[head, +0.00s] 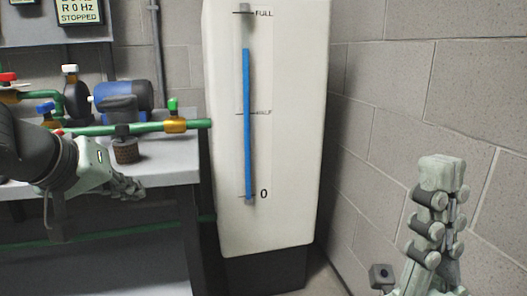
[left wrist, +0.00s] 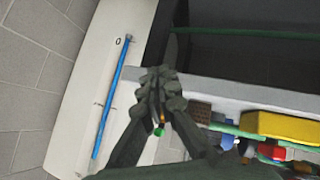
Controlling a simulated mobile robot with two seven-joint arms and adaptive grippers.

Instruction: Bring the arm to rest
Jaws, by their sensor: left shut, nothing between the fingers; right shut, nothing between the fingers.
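My left gripper (head: 130,190) comes in from the left in the head view, in front of the bench edge and below the green pipe. Its fingers are shut and empty. In the left wrist view its closed fingertips (left wrist: 161,84) show in the middle, over the bench edge, with nothing between them. My right gripper (head: 443,175) stands upright at the lower right of the head view, in front of the block wall. It is shut and empty, apart from everything around it.
A tall white tank (head: 290,120) has a blue level column (head: 247,110) reaching between HALF and FULL. The grey bench (head: 175,172) carries a green pipe (head: 148,128), a blue motor (head: 128,97) and valves with coloured caps. A panel display (head: 78,12) reads STOPPED. Block walls close the right side.

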